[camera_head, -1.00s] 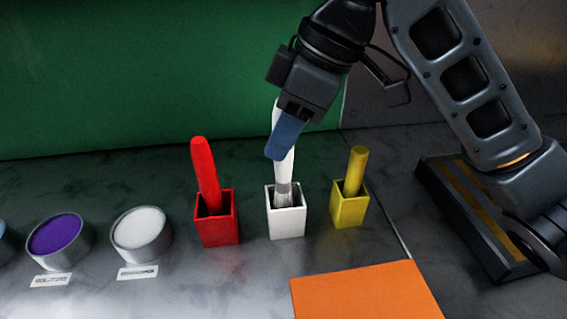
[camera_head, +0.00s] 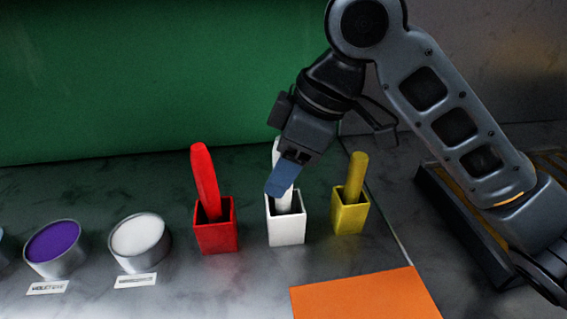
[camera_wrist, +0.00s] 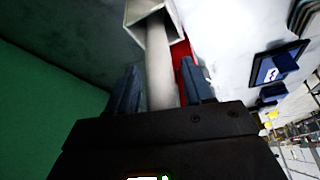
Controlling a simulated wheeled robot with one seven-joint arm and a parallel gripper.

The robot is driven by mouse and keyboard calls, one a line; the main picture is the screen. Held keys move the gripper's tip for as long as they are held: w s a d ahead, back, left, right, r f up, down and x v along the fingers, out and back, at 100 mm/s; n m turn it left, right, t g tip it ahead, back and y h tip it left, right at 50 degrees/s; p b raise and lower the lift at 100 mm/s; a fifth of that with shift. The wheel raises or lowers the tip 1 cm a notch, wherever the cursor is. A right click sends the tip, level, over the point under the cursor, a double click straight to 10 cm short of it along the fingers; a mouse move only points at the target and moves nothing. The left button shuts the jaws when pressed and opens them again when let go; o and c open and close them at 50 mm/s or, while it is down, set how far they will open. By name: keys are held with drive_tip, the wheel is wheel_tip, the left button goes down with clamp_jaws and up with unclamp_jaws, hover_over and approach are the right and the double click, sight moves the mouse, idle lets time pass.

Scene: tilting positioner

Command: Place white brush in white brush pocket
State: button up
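The white brush (camera_head: 286,196) stands in the white pocket (camera_head: 287,230), slightly tilted, its lower end hidden inside. Its handle also shows in the wrist view (camera_wrist: 160,70), running down to the mouth of the white pocket (camera_wrist: 143,9). My gripper (camera_head: 283,180) is low over the pocket, with its blue fingers on either side of the handle. In the wrist view my gripper (camera_wrist: 160,88) shows a narrow gap between the handle and each finger, so it looks slightly open around the brush.
A red pocket (camera_head: 217,238) with a red brush (camera_head: 205,180) stands to the left. A yellow pocket (camera_head: 349,217) with a yellow brush (camera_head: 356,175) stands to the right. Purple (camera_head: 54,242) and white (camera_head: 138,236) paint cans are further left. An orange sheet (camera_head: 365,297) lies in front.

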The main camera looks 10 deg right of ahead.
drive_tip(key=shift+o, duration=0.5)
drive_tip(key=v, duration=1.2)
drive_tip(key=shift+p, duration=0.4)
